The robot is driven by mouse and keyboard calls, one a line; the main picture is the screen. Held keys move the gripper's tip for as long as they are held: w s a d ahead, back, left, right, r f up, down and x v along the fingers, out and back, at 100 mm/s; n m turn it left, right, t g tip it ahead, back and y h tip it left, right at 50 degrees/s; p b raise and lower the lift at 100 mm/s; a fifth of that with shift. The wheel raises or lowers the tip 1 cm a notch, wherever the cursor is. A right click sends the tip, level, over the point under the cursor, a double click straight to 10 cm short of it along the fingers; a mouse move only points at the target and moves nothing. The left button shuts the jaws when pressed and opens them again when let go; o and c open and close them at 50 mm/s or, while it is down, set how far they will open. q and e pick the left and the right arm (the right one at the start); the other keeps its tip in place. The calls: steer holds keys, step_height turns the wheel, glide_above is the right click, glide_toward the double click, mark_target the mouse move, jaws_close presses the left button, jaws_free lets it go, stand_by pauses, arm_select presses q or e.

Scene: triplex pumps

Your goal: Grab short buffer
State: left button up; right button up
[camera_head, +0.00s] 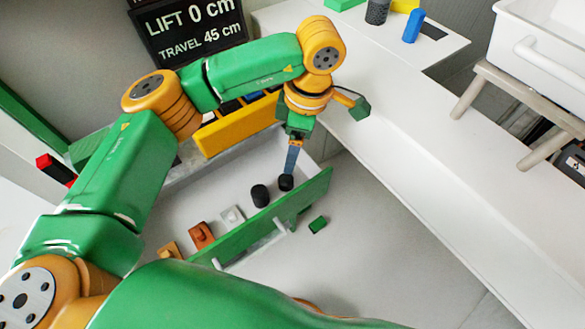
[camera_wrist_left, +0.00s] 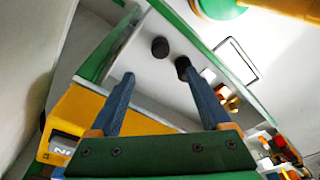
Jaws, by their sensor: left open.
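Two black cylinders stand upright in an open drawer with a green front (camera_head: 270,219). The one at the drawer's right end (camera_head: 286,183) looks shorter than the other (camera_head: 260,195), so it appears to be the short buffer. My left gripper (camera_head: 291,160) points down into the drawer over the shorter cylinder. In the left wrist view its two fingers (camera_wrist_left: 159,75) are apart with nothing between them. One fingertip overlaps the edge of a black cylinder (camera_wrist_left: 183,67); I cannot tell whether they touch. The other cylinder (camera_wrist_left: 160,47) stands beyond the fingers. My right gripper is not in view.
Orange, white and tan parts (camera_head: 202,235) sit in the drawer's left part. A yellow bin (camera_head: 238,124) stands behind the drawer. A small green block (camera_head: 318,224) lies outside its front. A white counter (camera_head: 420,170) runs along the right, with a white crate (camera_head: 545,50) beyond.

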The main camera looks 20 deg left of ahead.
arm_select(q)
steer(key=b, duration=0.5)
glide_above(287, 178)
steer(key=d, duration=0.1)
steer(key=f, duration=0.5)
steer(key=shift+s+d+f, duration=0.1)
steer(key=shift+d, duration=0.1)
steer(key=shift+f, duration=0.15)
steer(key=f, duration=0.2)
steer(key=a+f+p, duration=0.1)
steer(key=f, duration=0.1)
steer(key=f+p, duration=0.1)
steer(key=f, duration=0.1)
steer(key=shift+a+f, duration=0.1)
steer(key=shift+a, duration=0.15)
steer(key=shift+f, duration=0.2)
jaws_close()
